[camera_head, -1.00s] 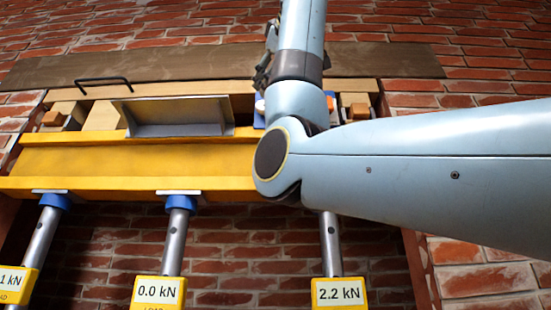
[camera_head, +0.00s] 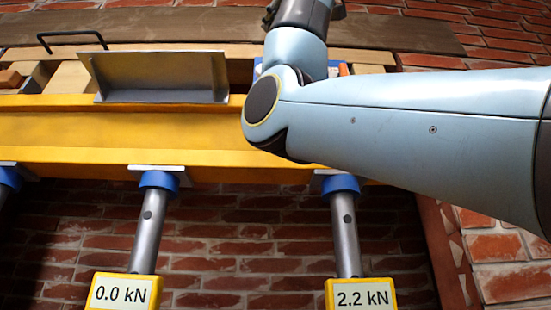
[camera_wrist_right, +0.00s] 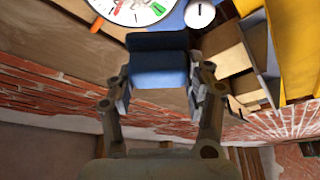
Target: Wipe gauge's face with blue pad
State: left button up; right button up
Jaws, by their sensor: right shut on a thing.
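The gauge (camera_wrist_right: 128,8) shows in the right wrist view as a round white dial with black marks and red and green patches, cut off by the top edge. My right gripper (camera_wrist_right: 160,92) is shut on the blue pad (camera_wrist_right: 161,66), which sits between its fingers. The pad is just below the dial in that view; I cannot tell whether they touch. In the head view my right arm rises past the top edge, and its gripper and the gauge's face cannot be made out there. My left gripper is in neither view.
A yellow beam (camera_head: 120,132) crosses the head view, with a grey metal angle (camera_head: 160,78) on it. Props with yellow load boxes reading 0.0 kN (camera_head: 124,292) and 2.2 kN (camera_head: 361,294) stand below. A black handle (camera_head: 72,39) is at upper left. Brick wall lies behind.

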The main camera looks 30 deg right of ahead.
jog(key=shift+w+d, duration=0.15)
jog(key=shift+w, duration=0.2)
jog(key=shift+w+d+r+p, duration=0.25)
jog(key=shift+w+d+p, duration=0.55)
jog(key=shift+w+p, duration=0.1)
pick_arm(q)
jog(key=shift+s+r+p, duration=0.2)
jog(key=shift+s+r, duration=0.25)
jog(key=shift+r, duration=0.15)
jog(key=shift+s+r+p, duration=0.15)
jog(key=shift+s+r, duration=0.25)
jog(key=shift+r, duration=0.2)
pick_arm(e)
jog(key=shift+w+d+f, duration=0.1)
jog(key=shift+w+d, duration=0.2)
jog(key=shift+w, duration=0.3)
jog(key=shift+w+d+f, duration=0.1)
jog(key=shift+w+d, duration=0.2)
jog(key=shift+w, duration=0.25)
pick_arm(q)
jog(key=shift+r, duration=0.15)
pick_arm(e)
jog(key=shift+w+d, duration=0.6)
jog(key=shift+w, duration=0.35)
jog(key=shift+s, duration=0.1)
